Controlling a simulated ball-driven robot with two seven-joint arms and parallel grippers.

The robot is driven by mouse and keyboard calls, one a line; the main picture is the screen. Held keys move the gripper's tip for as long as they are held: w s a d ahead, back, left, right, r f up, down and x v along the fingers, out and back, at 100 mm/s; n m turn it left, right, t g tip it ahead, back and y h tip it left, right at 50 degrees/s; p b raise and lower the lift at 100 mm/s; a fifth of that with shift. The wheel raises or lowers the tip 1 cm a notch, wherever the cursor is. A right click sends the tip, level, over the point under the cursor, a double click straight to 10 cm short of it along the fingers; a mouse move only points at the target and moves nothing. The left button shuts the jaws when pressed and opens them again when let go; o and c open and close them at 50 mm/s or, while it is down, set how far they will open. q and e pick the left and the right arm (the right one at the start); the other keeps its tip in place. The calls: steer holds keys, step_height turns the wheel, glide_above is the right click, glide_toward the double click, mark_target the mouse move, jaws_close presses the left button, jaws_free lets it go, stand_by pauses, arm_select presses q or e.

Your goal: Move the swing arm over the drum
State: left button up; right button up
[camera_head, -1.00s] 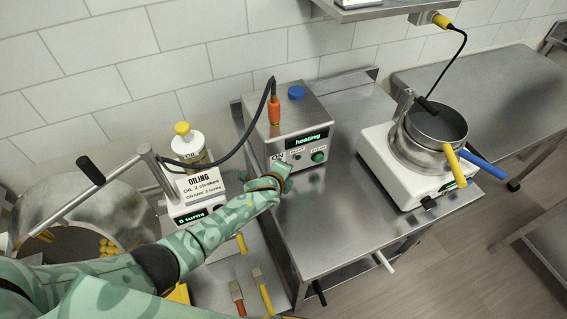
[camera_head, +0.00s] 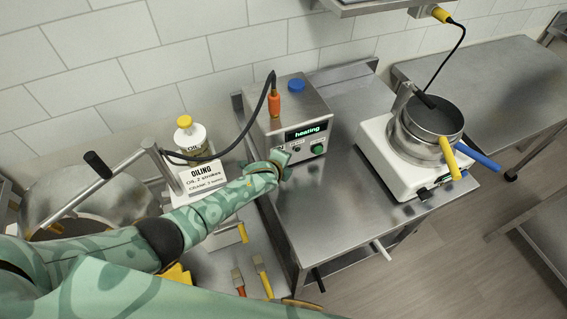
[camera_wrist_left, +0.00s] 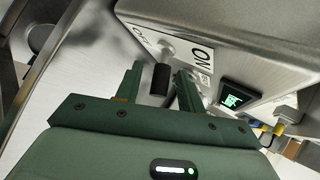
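A metal bar with a black grip (camera_head: 97,165), likely the swing arm, slopes from a post (camera_head: 150,147) down to the left above the metal drum (camera_head: 40,200). My forearm hides part of the drum. My left gripper (camera_head: 279,166) is at the front of the heating control box (camera_head: 290,112), far right of the bar. In the left wrist view, my left gripper (camera_wrist_left: 158,84) has its fingers apart, with a black knob (camera_wrist_left: 160,78) showing between them beside an ON label (camera_wrist_left: 203,54). Contact with the knob cannot be told. My right gripper is out of view.
An OILING sign (camera_head: 203,177) and an oil bottle (camera_head: 190,136) stand by the post. Brushes (camera_head: 262,276) lie at the front. A pot (camera_head: 432,125) on a white base with yellow and blue handles stands right. The steel table (camera_head: 330,215) between is clear.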

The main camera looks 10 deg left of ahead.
arm_select(q)
steer(key=shift+r, duration=0.1)
steer(key=shift+s+r+p, duration=0.25)
steer(key=shift+s+p, duration=0.05)
steer(key=shift+p, duration=0.1)
steer(key=p+v, duration=0.5)
steer(key=v, duration=1)
steer(key=shift+s+a, duration=0.15)
steer(key=shift+s, duration=0.05)
